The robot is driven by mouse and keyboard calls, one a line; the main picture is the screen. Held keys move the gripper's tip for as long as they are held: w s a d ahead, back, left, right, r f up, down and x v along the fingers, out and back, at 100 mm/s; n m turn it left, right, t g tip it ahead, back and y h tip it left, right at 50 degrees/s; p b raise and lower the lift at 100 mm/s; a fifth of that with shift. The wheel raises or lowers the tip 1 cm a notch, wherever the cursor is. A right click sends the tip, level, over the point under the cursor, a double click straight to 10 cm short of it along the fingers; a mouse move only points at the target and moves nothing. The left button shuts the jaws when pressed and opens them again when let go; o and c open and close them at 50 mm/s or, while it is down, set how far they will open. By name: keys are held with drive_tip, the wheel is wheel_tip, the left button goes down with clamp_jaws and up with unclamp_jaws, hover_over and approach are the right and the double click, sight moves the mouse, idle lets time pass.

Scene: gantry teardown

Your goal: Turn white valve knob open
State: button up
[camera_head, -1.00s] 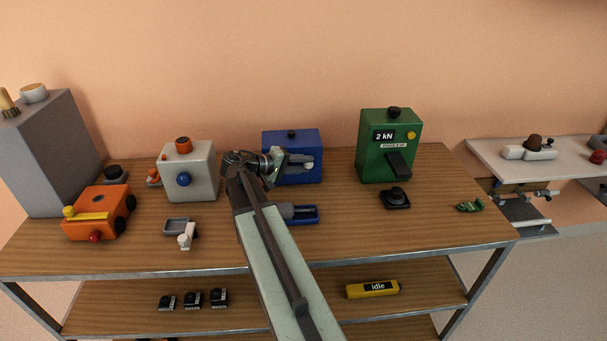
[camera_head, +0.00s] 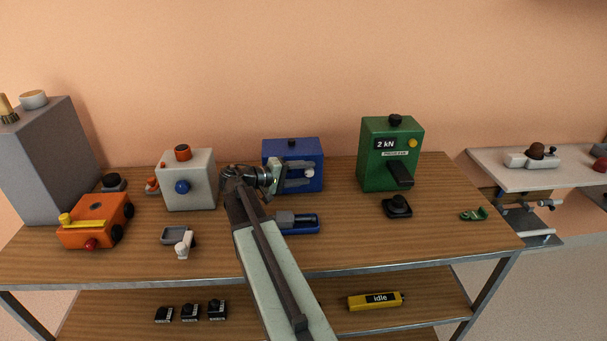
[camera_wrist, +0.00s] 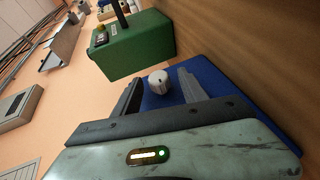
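The white valve knob (camera_wrist: 158,82) sits on the face of the blue box (camera_wrist: 220,85). In the wrist view it lies between and just beyond the two fingertips of my gripper (camera_wrist: 157,84), which is open with a gap on each side of the knob. In the head view the blue box (camera_head: 275,152) stands at the back of the bench, and the knob (camera_head: 309,174) shows as a small pale spot near my gripper (camera_head: 312,177). My fingers point right and cover part of the box front. The knob's contact with the fingers is not visible.
A green box (camera_head: 378,155) with a black lever stands to the right. A white box (camera_head: 200,190) with a blue knob is to the left.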

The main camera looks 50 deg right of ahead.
drive_tip(key=p+v, duration=0.1)
drive_tip(key=v, duration=0.7)
drive_tip(key=shift+p, duration=0.35)
drive_tip(key=shift+d, duration=0.15)
